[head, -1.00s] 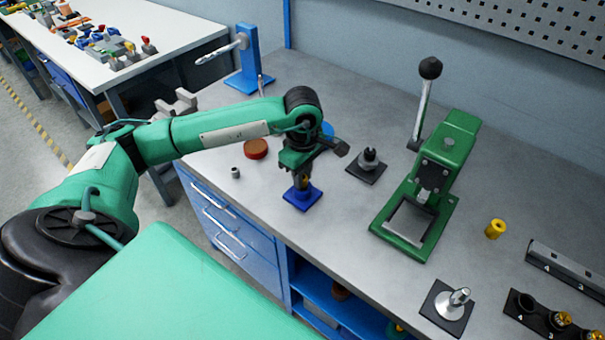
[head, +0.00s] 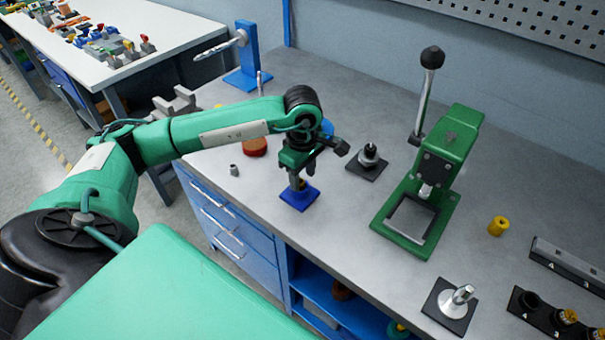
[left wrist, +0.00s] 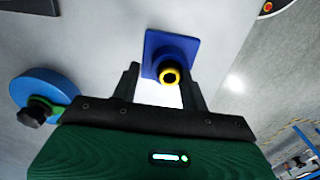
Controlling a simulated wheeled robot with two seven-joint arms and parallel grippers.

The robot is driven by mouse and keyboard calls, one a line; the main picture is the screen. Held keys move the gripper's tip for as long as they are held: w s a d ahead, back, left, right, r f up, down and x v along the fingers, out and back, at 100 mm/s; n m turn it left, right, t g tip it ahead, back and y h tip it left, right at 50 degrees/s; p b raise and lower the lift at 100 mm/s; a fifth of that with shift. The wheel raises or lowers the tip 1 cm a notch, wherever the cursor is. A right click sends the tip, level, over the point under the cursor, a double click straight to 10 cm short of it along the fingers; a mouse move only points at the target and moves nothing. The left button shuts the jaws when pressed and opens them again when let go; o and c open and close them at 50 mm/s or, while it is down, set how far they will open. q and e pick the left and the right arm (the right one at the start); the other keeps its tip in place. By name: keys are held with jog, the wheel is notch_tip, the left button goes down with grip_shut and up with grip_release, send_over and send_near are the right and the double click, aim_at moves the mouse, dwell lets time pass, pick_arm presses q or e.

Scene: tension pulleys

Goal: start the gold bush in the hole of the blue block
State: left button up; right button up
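The blue block (head: 299,196) sits on the bench below my left gripper (head: 298,181). In the left wrist view the blue block (left wrist: 163,49) has a square base and a round raised collar. The gold bush (left wrist: 170,75) shows as a ring with a dark bore at the collar's end, in line with it. How deep it sits cannot be told. My left gripper (left wrist: 162,86) is open, its two fingers apart on either side of the bush with gaps visible. My right gripper is not in view.
A green press (head: 436,178) stands to the right, with a black-based fixture (head: 367,163) between. A yellow cylinder (head: 498,226) lies farther right. A small grey nut-like part (head: 234,171) and a reddish-brown disc (head: 255,147) are left of the gripper. The bench front edge is close.

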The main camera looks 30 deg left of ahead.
pick_arm(q)
jog(key=shift+s+f, duration=0.25)
jog(key=shift+f, duration=0.15)
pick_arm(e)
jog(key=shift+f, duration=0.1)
pick_arm(q)
jog(key=shift+r, duration=0.15)
notch_tip(320, 180, up, 14)
jog(key=b, duration=0.2)
jog(key=shift+w+r, duration=0.15)
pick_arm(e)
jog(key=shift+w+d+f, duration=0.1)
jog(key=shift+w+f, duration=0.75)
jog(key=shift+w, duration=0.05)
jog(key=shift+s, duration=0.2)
